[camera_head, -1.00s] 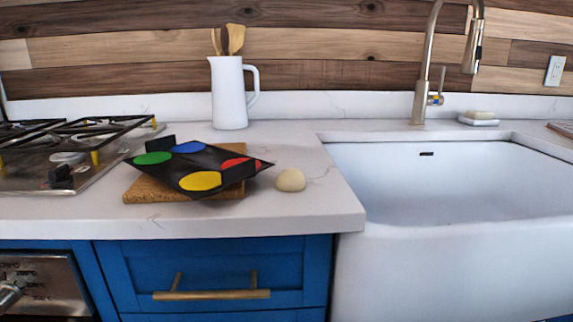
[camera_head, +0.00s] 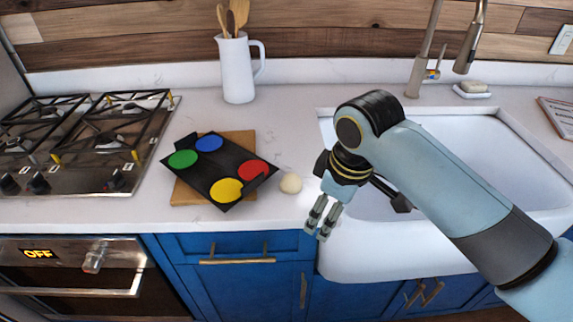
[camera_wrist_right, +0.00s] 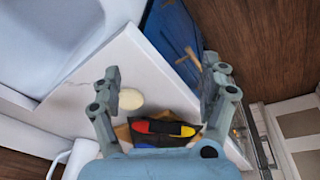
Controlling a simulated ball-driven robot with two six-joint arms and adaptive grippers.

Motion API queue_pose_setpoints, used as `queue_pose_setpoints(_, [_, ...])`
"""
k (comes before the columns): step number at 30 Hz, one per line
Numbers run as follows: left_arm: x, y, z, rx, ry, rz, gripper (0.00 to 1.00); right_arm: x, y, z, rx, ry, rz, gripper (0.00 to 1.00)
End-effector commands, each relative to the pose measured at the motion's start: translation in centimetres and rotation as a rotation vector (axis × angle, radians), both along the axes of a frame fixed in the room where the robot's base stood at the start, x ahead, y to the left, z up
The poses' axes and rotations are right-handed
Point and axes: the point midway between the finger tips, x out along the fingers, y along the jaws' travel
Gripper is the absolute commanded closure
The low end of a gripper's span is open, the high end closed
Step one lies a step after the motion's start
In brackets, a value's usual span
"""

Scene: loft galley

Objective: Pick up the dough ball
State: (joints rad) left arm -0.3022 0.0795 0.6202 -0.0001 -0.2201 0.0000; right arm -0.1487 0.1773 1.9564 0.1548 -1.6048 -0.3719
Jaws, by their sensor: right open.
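The pale cream dough ball (camera_head: 291,183) sits on the white countertop, just right of a black tray with coloured discs. My right gripper (camera_head: 318,222) is to the right of and nearer than the ball, over the counter's edge by the sink, pointing down. It is open and empty. In the right wrist view the dough ball (camera_wrist_right: 131,99) shows beyond the open fingers (camera_wrist_right: 160,85), nearer the left finger and apart from both. My left gripper is not in view.
The black tray (camera_head: 222,164) rests tilted on a wooden board (camera_head: 186,192). A gas hob (camera_head: 90,140) is at left, a white jug (camera_head: 236,70) with wooden utensils behind. The white sink (camera_head: 460,160) is at right, with a tap above it.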

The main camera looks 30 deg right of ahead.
Motion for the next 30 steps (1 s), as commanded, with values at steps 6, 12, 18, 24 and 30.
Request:
queue_pose_setpoints(6, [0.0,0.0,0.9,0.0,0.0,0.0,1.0,7.2,-1.6,2.7,0.008,0.057,0.203,0.22])
queue_pose_setpoints(12, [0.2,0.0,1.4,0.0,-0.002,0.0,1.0,12.0,-2.8,5.8,0.036,0.093,0.356,0.22])
queue_pose_setpoints(18, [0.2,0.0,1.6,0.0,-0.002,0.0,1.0,13.0,-2.8,4.9,0.049,0.103,0.396,0.22])
queue_pose_setpoints(24, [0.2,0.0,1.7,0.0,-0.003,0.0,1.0,13.3,-2.5,1.7,0.047,0.102,0.395,0.22])
queue_pose_setpoints(30, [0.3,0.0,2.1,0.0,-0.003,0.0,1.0,13.4,-2.2,0.1,0.046,0.102,0.394,0.22])
